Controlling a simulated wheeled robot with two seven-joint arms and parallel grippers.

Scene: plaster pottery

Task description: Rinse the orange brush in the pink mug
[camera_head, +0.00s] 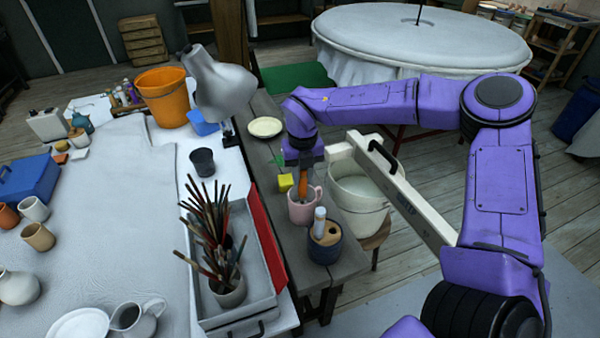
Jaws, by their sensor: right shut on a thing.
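The pink mug (301,213) stands on a narrow dark wooden table right of the large white-covered one. My right gripper (303,163) is just above the mug, pointing down, shut on the orange brush (302,184). The brush is upright, with its lower end at the mug's opening. The mug's rim hides the brush's tip, and I cannot tell how deep it reaches. My left gripper is not in view.
A white bucket (359,190) is to the right. A tray (262,285) and pots of brushes stand left.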

